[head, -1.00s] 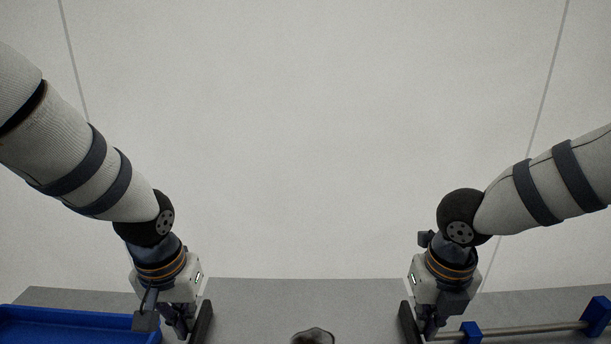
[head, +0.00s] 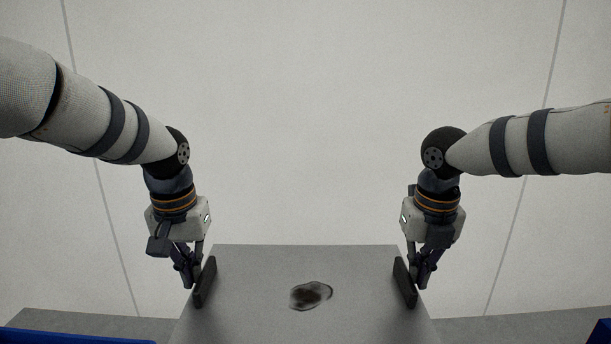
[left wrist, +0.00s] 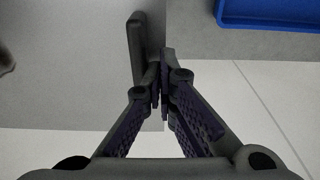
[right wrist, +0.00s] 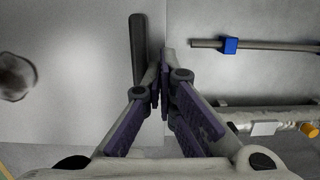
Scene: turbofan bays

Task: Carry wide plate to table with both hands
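The wide plate (head: 250,272) is a flat grey sheet with a dark blotch near its middle and a black upright bar along each side. It looks level and raised above the grey surface behind. My left gripper (head: 196,284) is shut at the left bar, and the left wrist view shows its fingers (left wrist: 161,82) closed at the plate's edge. My right gripper (head: 416,283) is shut at the right bar, its fingers (right wrist: 162,82) likewise closed in the right wrist view. The fingers hide the exact contact. The plate's near edge is outside the head view.
At the right, a rod with a blue block (right wrist: 230,45) lies beyond the plate. A pale wall stands behind.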

